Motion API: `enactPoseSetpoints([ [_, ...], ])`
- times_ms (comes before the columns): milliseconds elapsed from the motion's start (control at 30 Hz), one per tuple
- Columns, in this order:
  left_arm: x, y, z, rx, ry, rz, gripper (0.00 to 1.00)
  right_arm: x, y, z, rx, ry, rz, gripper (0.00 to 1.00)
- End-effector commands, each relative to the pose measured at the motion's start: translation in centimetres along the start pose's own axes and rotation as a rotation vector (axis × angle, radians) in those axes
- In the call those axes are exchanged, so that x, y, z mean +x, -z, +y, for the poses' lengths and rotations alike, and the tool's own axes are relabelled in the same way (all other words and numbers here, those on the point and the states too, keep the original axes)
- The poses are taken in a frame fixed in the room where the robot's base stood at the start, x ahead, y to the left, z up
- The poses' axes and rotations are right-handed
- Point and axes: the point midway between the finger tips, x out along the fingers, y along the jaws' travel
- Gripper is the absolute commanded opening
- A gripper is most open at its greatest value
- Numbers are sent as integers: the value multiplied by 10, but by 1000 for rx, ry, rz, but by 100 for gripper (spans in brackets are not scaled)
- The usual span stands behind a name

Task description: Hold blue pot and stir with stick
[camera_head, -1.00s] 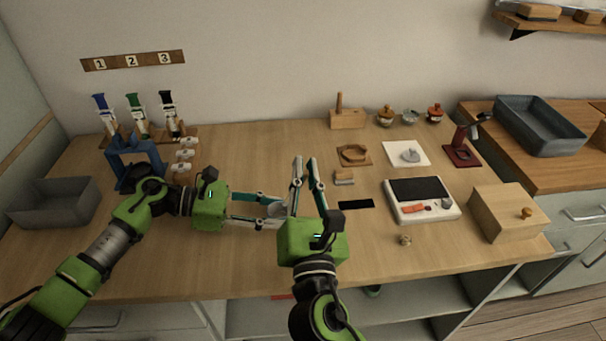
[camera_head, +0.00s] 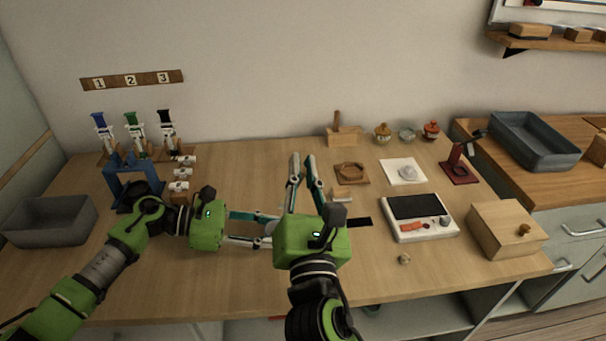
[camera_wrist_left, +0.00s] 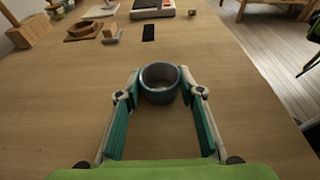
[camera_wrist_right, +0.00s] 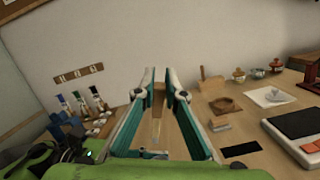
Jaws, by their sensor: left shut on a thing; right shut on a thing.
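The small round blue pot (camera_wrist_left: 147,91) stands upright between the fingertips of my left gripper (camera_wrist_left: 160,88), which is shut on it from both sides. In the head view my left gripper (camera_head: 268,229) reaches in from the left, and the pot is mostly hidden behind my right gripper. My right gripper (camera_head: 305,160) points up and away over the table. In the right wrist view its fingers (camera_wrist_right: 160,88) are shut on a thin stick (camera_wrist_right: 157,101), brown above and paler below.
A scale (camera_head: 432,232), a wooden box (camera_head: 495,222) and a black pad (camera_head: 360,222) lie to the right. Lidded jars (camera_head: 383,134) stand at the back.

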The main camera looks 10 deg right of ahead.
Motion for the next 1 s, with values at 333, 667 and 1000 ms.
enactPoseSetpoints([
  [333, 0, 0, 0, 0, 0, 0, 23, 0, 0, 0, 0, 0, 0, 1],
  [667, 0, 0, 0, 0, 0, 0, 54, 0, 0, 0, 0, 0, 0, 1],
  [1000, -32, 1, 1, -1, -4, 3, 54, 0, 0, 0, -1, 0, 0, 1],
])
